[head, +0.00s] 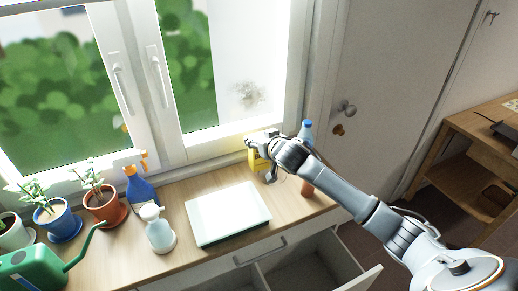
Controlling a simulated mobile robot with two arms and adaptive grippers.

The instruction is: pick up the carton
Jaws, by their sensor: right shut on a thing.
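The carton (254,161) is yellow and stands at the back of the wooden counter, close to the window frame. My right gripper (266,158) is shut on it from the right side. The gripper and wrist hide much of the carton, and I cannot tell whether its base touches the counter. My left gripper is not in view.
A white tray (228,213) lies left of the carton. A blue-capped bottle (307,128) stands behind my right arm. A blue spray bottle (141,189), a soap dispenser (159,232), potted plants (105,206) and a green watering can (35,268) fill the left. An open drawer (305,268) juts out in front.

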